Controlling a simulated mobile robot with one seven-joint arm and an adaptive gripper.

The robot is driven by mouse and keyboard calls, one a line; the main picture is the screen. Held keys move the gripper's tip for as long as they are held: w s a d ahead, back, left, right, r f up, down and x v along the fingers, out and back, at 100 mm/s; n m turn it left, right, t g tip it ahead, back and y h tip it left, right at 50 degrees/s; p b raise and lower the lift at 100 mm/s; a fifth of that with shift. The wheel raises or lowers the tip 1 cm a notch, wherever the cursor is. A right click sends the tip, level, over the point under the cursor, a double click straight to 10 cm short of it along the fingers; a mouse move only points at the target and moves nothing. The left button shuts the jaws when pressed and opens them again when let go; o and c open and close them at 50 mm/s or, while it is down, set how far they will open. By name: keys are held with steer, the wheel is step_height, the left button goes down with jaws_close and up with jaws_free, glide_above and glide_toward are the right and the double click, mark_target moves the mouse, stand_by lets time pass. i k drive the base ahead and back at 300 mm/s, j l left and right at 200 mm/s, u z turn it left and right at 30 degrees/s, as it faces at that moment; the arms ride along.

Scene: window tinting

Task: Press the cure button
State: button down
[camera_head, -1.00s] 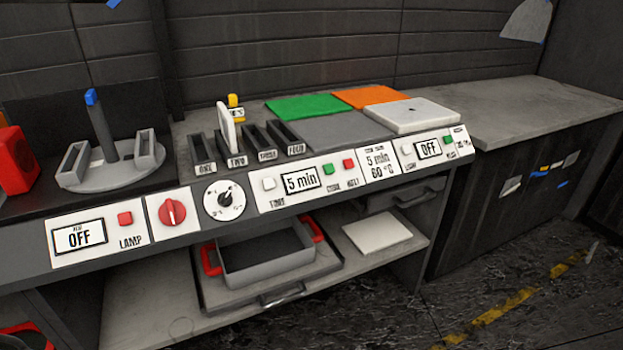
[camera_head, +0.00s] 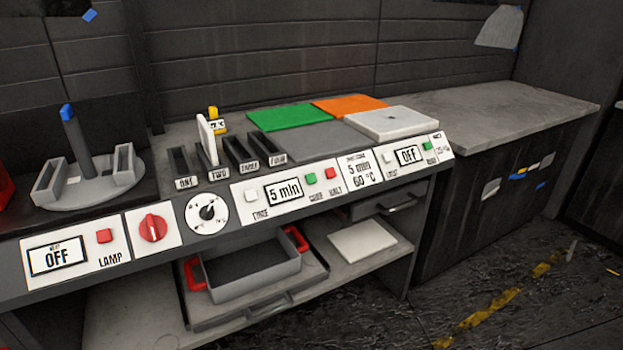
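The cure button (camera_head: 311,178) is a small green button on a white panel on the front of the bench, with a label under it that seems to read CURE. It sits between a display reading "5 min" (camera_head: 284,191) on its left and a red halt button (camera_head: 330,173) on its right. A white time button (camera_head: 251,196) is left of that display. Nothing covers the cure button. My gripper is not in view.
A lamp panel with a display reading OFF (camera_head: 57,257), a red knob (camera_head: 152,227) and a round dial (camera_head: 207,214) lie to the left. Numbered slots, a green plate (camera_head: 290,117) and a white slab (camera_head: 392,123) are on top. A grey tray (camera_head: 252,273) sits below.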

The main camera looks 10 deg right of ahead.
mark_target(310, 178)
steer(key=i+j, duration=0.35)
steer(key=i, duration=0.25)
steer(key=z, duration=1.65)
